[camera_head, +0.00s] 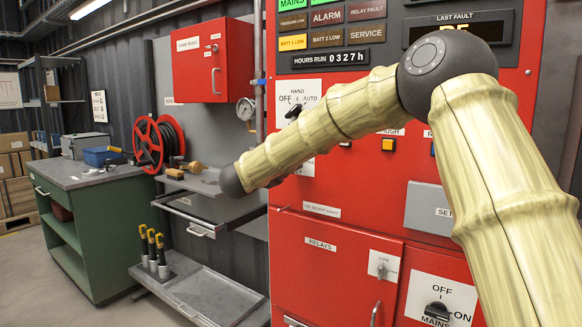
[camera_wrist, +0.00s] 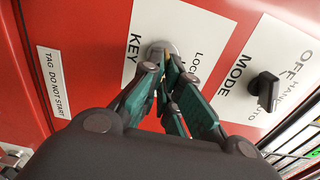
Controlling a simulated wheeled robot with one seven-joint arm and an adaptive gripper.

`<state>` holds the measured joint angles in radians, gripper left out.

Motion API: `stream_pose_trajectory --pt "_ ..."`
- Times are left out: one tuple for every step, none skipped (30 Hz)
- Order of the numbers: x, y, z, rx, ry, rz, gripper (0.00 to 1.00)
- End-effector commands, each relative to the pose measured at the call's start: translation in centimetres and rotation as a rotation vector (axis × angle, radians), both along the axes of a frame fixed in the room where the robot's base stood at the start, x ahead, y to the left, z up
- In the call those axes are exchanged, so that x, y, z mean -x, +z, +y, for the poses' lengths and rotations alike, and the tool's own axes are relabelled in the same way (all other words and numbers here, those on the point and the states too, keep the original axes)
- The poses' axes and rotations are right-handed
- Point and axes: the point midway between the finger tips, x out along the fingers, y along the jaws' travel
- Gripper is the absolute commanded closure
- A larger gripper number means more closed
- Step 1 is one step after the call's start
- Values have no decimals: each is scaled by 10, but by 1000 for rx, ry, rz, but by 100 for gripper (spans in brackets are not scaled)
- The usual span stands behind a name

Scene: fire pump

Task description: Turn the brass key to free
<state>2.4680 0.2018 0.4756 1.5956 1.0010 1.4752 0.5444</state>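In the wrist view my gripper (camera_wrist: 168,68) is at the round lock (camera_wrist: 160,49) on a white plate marked KEY. Its teal-padded fingers are drawn close together. A thin brass-coloured sliver of the brass key (camera_wrist: 168,63) shows between the fingertips, and the fingers appear shut on it. Most of the key is hidden by the fingers, so its angle cannot be told. The plate's lettering is partly covered. In the head view my arm crosses in front of the red panel and hides the lock; my gripper does not show there.
A black MODE knob (camera_wrist: 264,92) stands out beside the lock; it also shows in the head view (camera_head: 294,110). A tag label (camera_wrist: 54,82) lies on the other side. An open drawer (camera_head: 215,208) and a lower tray (camera_head: 205,292) jut out left of the red cabinet (camera_head: 335,240).

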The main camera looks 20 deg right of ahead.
Motion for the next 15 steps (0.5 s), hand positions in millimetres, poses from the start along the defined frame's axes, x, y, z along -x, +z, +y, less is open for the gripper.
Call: stream_pose_trajectory --pt "0 -3 1 -2 0 4 100" --pt "0 -3 1 -2 0 4 100" --pt "0 -3 1 -1 0 5 100" --pt "0 -3 1 -1 0 5 100" --pt "0 -3 1 -1 0 5 100" --pt "0 -3 1 -1 0 5 100" --pt "0 -3 0 -1 0 5 100" --pt "0 -3 0 -1 0 5 90" --pt "0 -3 0 -1 0 4 83" --pt "0 -3 0 -1 0 4 77" --pt "0 -2 0 -1 0 4 74" --pt "0 -2 0 -1 0 3 74" --pt "0 -2 0 0 0 3 74" --pt "0 -2 0 0 0 3 74" --pt "0 -2 0 0 0 3 74"
